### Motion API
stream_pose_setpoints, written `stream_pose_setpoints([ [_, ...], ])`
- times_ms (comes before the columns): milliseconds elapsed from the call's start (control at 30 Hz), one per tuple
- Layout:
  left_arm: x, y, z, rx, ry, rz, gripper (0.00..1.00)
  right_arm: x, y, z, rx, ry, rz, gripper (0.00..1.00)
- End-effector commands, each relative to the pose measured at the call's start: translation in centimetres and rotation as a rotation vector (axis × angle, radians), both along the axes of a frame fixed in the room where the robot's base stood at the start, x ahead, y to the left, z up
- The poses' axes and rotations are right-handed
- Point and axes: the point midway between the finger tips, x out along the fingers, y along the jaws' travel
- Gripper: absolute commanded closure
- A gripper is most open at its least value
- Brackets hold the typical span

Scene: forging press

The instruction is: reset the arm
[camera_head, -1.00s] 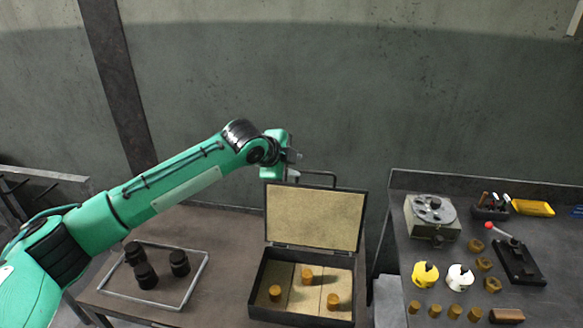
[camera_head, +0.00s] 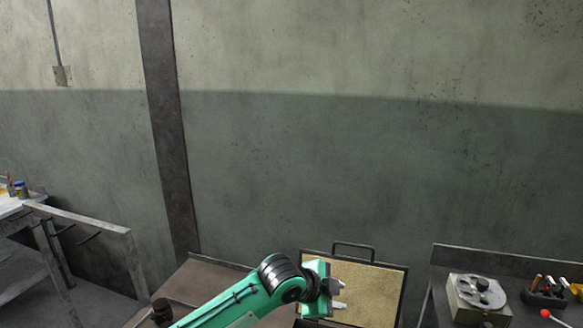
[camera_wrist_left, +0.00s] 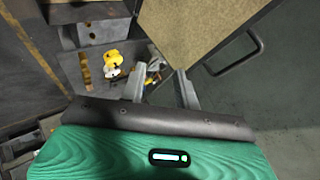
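My left arm comes in from the bottom of the head view. Its green left gripper (camera_head: 341,297) is in front of the raised lid of the open case (camera_head: 375,287). In the left wrist view the two grey fingers (camera_wrist_left: 160,88) stand apart with nothing between them. The case lid also shows at the top of the left wrist view (camera_wrist_left: 190,30). The case's inside is below the head view's edge. My right gripper is not in view.
A grey device with a round top (camera_head: 480,296) stands on the right table, beside a dark tool holder (camera_head: 546,299). A red-knobbed lever (camera_head: 545,314) is at the lower right. A metal railing (camera_head: 85,219) stands at left.

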Motion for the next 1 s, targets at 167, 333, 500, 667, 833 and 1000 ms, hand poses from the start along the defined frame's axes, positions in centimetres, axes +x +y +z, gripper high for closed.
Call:
stream_pose_setpoints([
  [167, -3.8, 1.2, -3.4, -0.077, 0.114, 0.095, 0.69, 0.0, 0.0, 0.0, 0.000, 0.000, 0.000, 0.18],
  [333, -6.8, 3.5, -6.2, -0.137, 0.216, 0.218, 0.69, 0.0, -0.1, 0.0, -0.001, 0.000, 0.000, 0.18],
  [500, -9.9, 6.7, -9.0, -0.185, 0.316, 0.365, 0.69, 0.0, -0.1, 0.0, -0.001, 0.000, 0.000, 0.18],
  [667, -13.0, 10.4, -11.7, -0.214, 0.412, 0.527, 0.69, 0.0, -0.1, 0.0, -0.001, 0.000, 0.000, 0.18],
  [833, -16.8, 15.0, -14.4, -0.225, 0.506, 0.719, 0.69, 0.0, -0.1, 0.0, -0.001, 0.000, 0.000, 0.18],
  [1000, -21.3, 20.2, -17.0, -0.214, 0.591, 0.930, 0.69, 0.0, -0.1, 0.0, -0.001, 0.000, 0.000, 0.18],
])
